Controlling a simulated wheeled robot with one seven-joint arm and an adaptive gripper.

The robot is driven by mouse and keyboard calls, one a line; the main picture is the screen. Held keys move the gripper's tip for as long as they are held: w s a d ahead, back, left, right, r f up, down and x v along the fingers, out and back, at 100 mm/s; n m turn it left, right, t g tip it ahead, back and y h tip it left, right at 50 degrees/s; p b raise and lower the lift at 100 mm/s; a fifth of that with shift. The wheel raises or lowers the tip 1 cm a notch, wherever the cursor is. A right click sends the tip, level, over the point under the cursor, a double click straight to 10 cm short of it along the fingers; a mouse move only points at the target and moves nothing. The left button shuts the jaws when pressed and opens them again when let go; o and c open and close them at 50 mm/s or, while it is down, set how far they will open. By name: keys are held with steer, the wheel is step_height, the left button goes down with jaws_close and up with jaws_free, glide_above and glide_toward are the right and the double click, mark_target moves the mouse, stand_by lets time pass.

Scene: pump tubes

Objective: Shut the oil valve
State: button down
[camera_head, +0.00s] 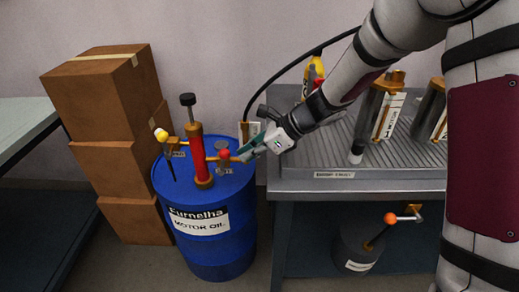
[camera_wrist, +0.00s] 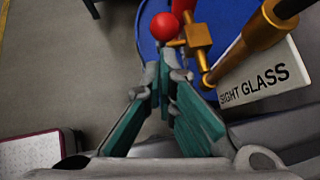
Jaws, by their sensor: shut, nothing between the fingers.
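A blue drum (camera_head: 225,245) labelled "MOTOR OIL" stands left of the bench with a red pump cylinder (camera_head: 197,150) on top. Beside the cylinder, a red ball handle (camera_head: 224,154) sits on brass fittings; in the wrist view the red ball (camera_wrist: 165,27) is next to a brass valve body (camera_wrist: 198,38). A small tag there is too small to read, so I cannot tell for sure that this is the oil valve. My gripper (camera_head: 243,153) is shut and empty, just right of the red ball. In the wrist view my fingertips (camera_wrist: 165,75) point toward the ball, apart from it.
A "SIGHT GLASS" sign (camera_wrist: 254,74) and brass tube lie right of my fingers. A yellow-and-white knob (camera_head: 160,133) is on the drum's left. Cardboard boxes (camera_head: 117,160) stand behind left.

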mark_target(228, 157)
steer(key=shift+x, duration=0.95)
steer(key=shift+r, duration=0.1)
steer(key=shift+a+r+h+p, duration=0.35)
steer(key=shift+a+p, duration=0.2)
steer(key=shift+p, duration=0.9)
steer(key=shift+a+r+h+p, duration=0.4)
steer(key=shift+a+p, duration=0.15)
steer(key=shift+p, duration=0.85)
steer(key=shift+r+p, duration=0.8)
steer(key=shift+p, duration=0.05)
steer(key=shift+d+r, duration=0.1)
